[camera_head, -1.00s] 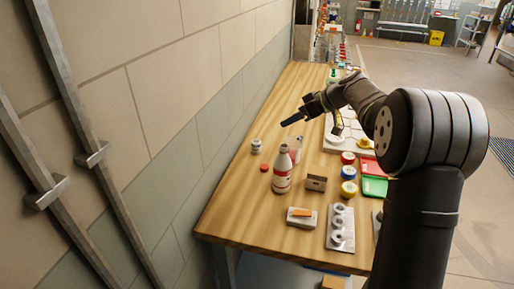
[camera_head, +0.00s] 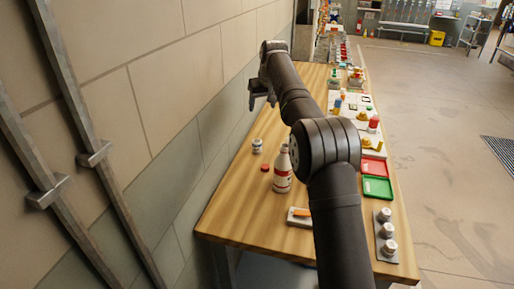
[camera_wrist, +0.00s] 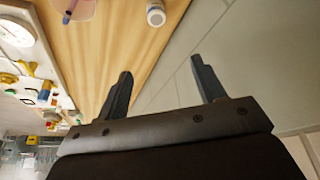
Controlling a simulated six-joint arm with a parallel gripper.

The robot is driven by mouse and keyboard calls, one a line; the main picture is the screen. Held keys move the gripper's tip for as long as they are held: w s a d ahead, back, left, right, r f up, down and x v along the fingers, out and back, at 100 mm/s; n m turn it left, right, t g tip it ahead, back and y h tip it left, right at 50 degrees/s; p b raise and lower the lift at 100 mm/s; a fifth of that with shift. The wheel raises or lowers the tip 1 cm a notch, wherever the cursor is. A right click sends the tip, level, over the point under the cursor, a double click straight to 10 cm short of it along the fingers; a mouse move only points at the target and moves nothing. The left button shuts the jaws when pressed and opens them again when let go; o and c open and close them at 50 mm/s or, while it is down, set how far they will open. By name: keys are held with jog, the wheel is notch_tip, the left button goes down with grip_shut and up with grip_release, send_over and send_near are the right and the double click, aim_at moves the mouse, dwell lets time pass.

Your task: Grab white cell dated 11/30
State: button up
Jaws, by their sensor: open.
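A small white cylinder with grey bands (camera_head: 257,145) stands on the table near the wall. A white cylinder also shows at the top of the wrist view (camera_wrist: 156,14), beyond my fingertips. Several white-topped cylinders (camera_head: 384,215) stand in a grey holder (camera_head: 379,254) at the table's near right. No date is readable on any of them, so I cannot tell which is dated 11/30. My gripper (camera_head: 262,96) is raised by the wall, above the table's left edge. In the wrist view its fingers (camera_wrist: 161,68) are apart with nothing between them.
A white-and-red bottle (camera_head: 282,172) and a red cap (camera_head: 265,168) are near the white cylinder. Red (camera_head: 373,167) and green (camera_head: 378,188) trays lie at right. The wall (camera_head: 180,100) borders the table's left side. My arm hides part of the tabletop.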

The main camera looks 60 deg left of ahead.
send_near(258, 142)
jog(key=x, duration=0.6)
jog(key=shift+s+a+f, duration=0.1)
jog(key=shift+f, duration=0.15)
jog(key=shift+x, duration=3)
jog(key=shift+r, duration=0.1)
jog(key=c, duration=1.1)
